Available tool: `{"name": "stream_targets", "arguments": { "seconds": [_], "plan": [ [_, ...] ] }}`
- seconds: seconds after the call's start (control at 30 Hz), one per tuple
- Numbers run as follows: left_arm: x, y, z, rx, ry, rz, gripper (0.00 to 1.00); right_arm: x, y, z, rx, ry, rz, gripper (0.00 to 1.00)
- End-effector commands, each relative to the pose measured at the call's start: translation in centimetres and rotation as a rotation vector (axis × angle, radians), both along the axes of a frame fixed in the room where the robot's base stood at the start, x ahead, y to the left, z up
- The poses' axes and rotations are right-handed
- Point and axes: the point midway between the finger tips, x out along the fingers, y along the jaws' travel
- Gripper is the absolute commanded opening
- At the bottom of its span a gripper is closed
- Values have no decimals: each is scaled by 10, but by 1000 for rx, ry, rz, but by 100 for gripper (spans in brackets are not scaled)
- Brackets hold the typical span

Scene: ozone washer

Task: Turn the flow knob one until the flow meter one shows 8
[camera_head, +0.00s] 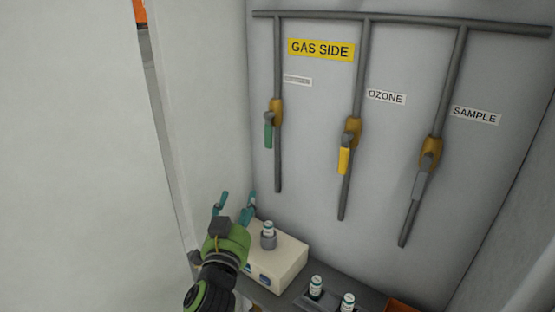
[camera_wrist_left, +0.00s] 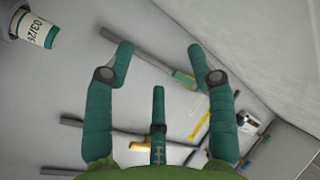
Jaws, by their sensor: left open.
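I cannot make out flow knob one or flow meter one in either view. My left gripper (camera_head: 236,199) is open and empty, its teal fingers pointing up in front of the grey wall. It is beside and above the left part of a cream box (camera_head: 285,262). In the left wrist view its two fingers (camera_wrist_left: 160,52) are spread wide with nothing between them, and the pipes of the wall panel show behind. My right gripper is in neither view.
The wall panel has a GAS SIDE sign (camera_head: 321,50) and pipes with a green handle (camera_head: 268,132), a yellow handle (camera_head: 344,160) and a grey handle (camera_head: 419,182). A vial (camera_head: 268,229) stands on the cream box. Two more vials (camera_head: 316,287) stand right of it.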

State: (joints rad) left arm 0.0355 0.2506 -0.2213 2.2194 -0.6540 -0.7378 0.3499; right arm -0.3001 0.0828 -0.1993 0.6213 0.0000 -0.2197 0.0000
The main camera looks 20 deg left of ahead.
Motion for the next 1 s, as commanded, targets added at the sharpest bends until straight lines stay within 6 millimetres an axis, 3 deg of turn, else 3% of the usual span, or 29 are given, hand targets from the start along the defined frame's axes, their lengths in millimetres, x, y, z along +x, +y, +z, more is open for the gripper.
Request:
{"name": "stream_targets", "arguments": {
  "seconds": [0.03, 0.1, 0.23, 0.3, 0.4, 0.53, 0.67, 0.8, 0.9, 1.0],
  "plan": [
    [12, -9, 52, 69, -158, -33, 56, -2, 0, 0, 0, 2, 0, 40],
    [17, -28, 119, 182, -368, -92, 56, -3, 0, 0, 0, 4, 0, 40],
    [4, -81, 224, 454, -707, -235, 56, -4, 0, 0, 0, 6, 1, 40],
    [-7, -113, 262, 630, -837, -318, 56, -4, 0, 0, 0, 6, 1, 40],
    [-18, -153, 297, 910, -946, -424, 56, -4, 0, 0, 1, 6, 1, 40],
    [-11, -182, 320, 1296, -931, -510, 56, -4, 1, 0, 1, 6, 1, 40],
    [15, -171, 340, 1646, -736, -505, 56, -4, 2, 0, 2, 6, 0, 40],
    [40, -118, 373, 1866, -411, -401, 56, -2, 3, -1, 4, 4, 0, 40],
    [46, -77, 396, 1919, -210, -311, 56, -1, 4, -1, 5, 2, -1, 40],
    [45, -48, 412, 1922, -78, -246, 56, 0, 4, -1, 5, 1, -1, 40]
  ]
}}
